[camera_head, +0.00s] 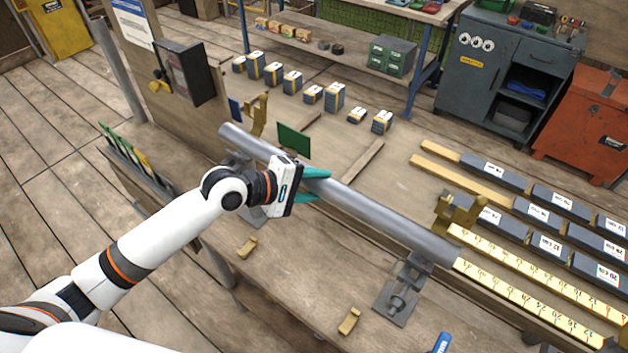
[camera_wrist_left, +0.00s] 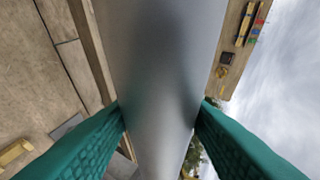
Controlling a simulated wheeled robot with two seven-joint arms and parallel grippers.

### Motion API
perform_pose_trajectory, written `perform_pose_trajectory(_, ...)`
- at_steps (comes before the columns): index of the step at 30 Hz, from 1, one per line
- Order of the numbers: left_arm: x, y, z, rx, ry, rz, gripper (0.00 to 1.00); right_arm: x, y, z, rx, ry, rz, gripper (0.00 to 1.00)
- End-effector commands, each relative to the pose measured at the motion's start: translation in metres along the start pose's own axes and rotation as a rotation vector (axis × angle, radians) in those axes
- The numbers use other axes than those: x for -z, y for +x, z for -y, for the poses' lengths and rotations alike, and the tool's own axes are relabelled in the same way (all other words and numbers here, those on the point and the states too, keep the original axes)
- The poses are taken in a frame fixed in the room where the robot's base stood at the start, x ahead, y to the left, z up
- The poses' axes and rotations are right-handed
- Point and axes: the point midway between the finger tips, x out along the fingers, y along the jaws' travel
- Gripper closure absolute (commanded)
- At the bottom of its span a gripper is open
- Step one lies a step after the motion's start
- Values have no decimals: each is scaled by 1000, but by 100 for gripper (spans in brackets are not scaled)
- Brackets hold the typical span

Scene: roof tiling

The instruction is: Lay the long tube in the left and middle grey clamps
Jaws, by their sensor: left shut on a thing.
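The long grey tube (camera_head: 375,212) runs diagonally across the bench, from upper left to lower right. My left gripper (camera_head: 318,186) is shut on it around its middle part. In the left wrist view the tube (camera_wrist_left: 165,75) passes between the two teal fingers. One grey clamp (camera_head: 397,296) stands under the tube's right end. Another grey clamp (camera_head: 238,158) shows below its left end. A grey plate (camera_head: 254,218) is partly hidden behind my left gripper. I cannot tell whether the tube rests in the clamps or hangs just above them. My right gripper is not in view.
Brass brackets stand near the tube's ends (camera_head: 257,115) (camera_head: 458,212). A yellow ruler strip (camera_head: 530,300) and dark labelled bars (camera_head: 545,243) lie at the right. A green card (camera_head: 294,140) stands behind the tube. Small brass pieces (camera_head: 247,247) lie on the front bench, otherwise largely clear.

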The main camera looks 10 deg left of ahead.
Motion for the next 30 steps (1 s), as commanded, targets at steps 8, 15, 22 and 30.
perform_pose_trajectory(8, -2, 5, -8, 8, 1, 0, 100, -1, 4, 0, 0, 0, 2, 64)
perform_pose_trajectory(15, -4, 9, -15, 9, 1, 0, 100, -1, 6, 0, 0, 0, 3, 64)
perform_pose_trajectory(22, -4, 10, -17, 9, 2, 0, 100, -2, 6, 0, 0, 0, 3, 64)
perform_pose_trajectory(30, -4, 10, -17, 8, 2, 1, 41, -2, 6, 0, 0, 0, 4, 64)
